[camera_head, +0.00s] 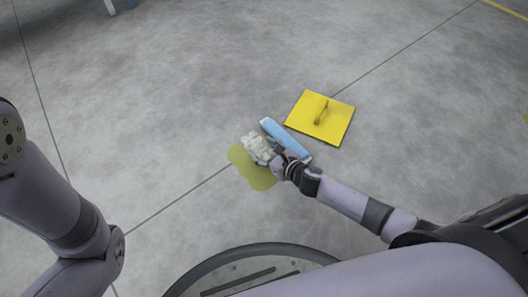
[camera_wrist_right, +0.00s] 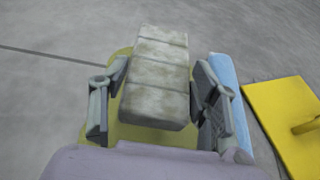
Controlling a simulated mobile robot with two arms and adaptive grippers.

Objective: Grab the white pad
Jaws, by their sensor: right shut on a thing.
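The white pad (camera_head: 257,147) is a stained, off-white, segmented block. In the wrist view the pad (camera_wrist_right: 157,78) lies between the two fingers of my right gripper (camera_wrist_right: 158,105). In the head view my right gripper (camera_head: 272,158) is shut on the pad, over a yellow-green patch on the floor. The gripper covers part of the pad in the head view. My left arm shows at the left edge of the head view, but its gripper is out of frame.
A yellow-green patch (camera_head: 246,170) spreads on the floor under the pad. A blue bar-like thing (camera_head: 285,138) lies just beside my right gripper. A yellow square plate with a handle (camera_head: 333,123) lies further right. The grey floor around is mostly clear.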

